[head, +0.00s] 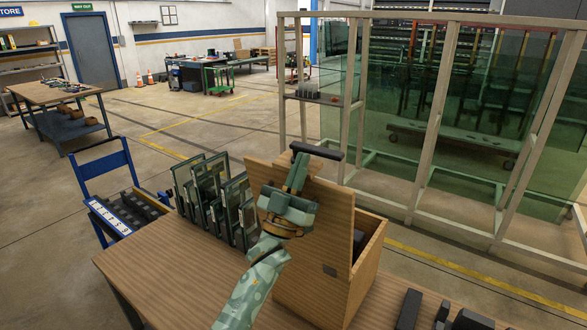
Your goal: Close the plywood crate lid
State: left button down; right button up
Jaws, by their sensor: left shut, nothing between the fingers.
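The plywood crate (368,262) stands on the wooden table, right of the middle. Its lid (338,198) is open and stands up steeply as a tall plywood panel facing me. A dark gap of the crate's inside shows to the right of the panel. A small dark fitting sits low on the near plywood face. My left gripper (317,152) is shut and empty at the panel's top edge, and my arm hides part of the panel. I cannot tell whether it touches the lid. My right gripper is not in view.
A rack of upright glass panes (213,200) stands left of the crate on the table (185,275). Dark blocks (470,320) lie at the front right. A blue trolley (108,190) stands left, and a tall frame with glass sheets (440,120) behind. Bare tabletop lies at front left.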

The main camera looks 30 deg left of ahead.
pick_arm(q)
jog(key=w+p, duration=0.1)
jog(key=w, duration=0.1)
jog(key=w+r+g+p, duration=0.1)
jog(key=w, duration=0.1)
jog(key=w+d+r+g+p, duration=0.1)
jog(key=w, duration=0.2)
pick_arm(e)
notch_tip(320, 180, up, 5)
jog(key=p, duration=0.1)
pick_arm(q)
jog(key=w+d+f+g+b, duration=0.1)
jog(key=w+f+g+b, duration=0.1)
jog(key=w+b, duration=0.2)
jog(key=w+d+f+g+b, duration=0.1)
jog(key=w+f+g+b, duration=0.1)
jog(key=w, duration=0.8)
jog(key=w+d+f+g+y+b, duration=0.1)
jog(key=w+f+g+b, duration=0.1)
jog(key=w+b, duration=0.4)
jog(key=shift+w+f+g+b, duration=0.4)
jog(key=shift+w+g, duration=0.1)
jog(key=shift+g, duration=0.4)
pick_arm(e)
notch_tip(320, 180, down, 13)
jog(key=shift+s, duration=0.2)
